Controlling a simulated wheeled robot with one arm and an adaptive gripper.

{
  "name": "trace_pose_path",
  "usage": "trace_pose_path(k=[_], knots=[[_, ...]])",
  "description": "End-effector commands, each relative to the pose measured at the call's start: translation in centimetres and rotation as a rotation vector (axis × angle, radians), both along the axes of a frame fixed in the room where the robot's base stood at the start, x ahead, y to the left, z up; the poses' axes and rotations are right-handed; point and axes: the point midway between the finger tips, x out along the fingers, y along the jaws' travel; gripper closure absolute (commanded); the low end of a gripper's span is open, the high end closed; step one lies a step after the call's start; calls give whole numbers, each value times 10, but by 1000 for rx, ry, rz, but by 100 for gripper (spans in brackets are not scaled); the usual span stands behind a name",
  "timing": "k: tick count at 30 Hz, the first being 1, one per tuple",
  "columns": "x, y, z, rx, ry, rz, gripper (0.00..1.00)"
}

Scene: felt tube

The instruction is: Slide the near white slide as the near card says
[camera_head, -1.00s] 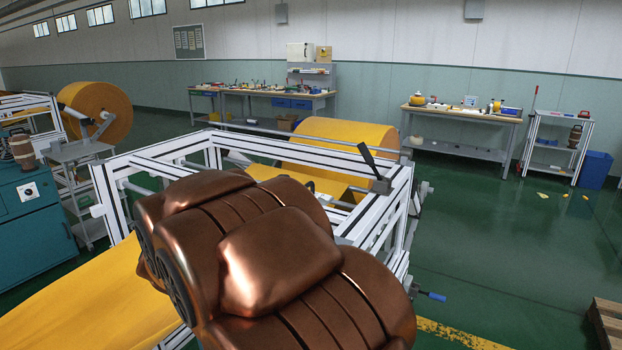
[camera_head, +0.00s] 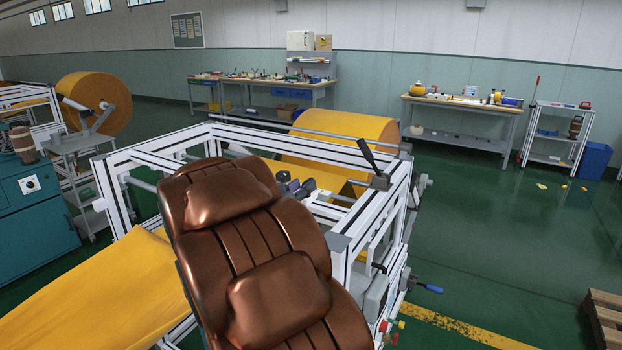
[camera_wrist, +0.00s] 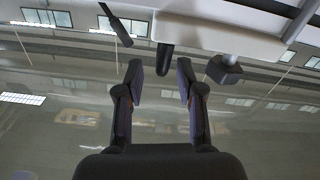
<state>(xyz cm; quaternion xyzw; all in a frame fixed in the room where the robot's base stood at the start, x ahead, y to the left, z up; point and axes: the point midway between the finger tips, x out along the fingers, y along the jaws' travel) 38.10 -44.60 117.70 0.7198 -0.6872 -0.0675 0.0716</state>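In the wrist view my gripper (camera_wrist: 160,76) has its two dark fingers apart, with nothing between them. Just beyond the fingertips, a dark rounded peg (camera_wrist: 165,58) hangs beside a pale bar (camera_wrist: 220,36); I cannot tell whether either belongs to the near white slide. A dark block (camera_wrist: 223,70) on a pale cylinder is to the right, and a dark lever (camera_wrist: 115,25) is at upper left. In the head view my copper arm covers the middle of the white machine frame (camera_head: 268,134). I cannot make out the near white slide or the near card.
An orange felt roll (camera_head: 345,128) lies behind the frame and an orange sheet (camera_head: 90,292) runs out at left. A black lever (camera_head: 368,154) and a blue-handled crank (camera_head: 430,288) stick out at right. A teal cabinet (camera_head: 35,220) stands at left.

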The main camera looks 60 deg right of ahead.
Motion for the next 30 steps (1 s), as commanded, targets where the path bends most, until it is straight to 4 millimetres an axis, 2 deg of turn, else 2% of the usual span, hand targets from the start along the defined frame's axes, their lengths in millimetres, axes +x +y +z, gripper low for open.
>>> trace_pose_path(k=[6, 12, 25, 26, 30], knots=[[1, -28, 1, 1, 0, 0, 63], [2, -45, 2, -1, -1, 0, 63], [4, -51, 0, 2, -1, 4, 63], [4, -51, 0, 2, -1, 4, 64], [4, -51, 0, 2, -1, 4, 78]])
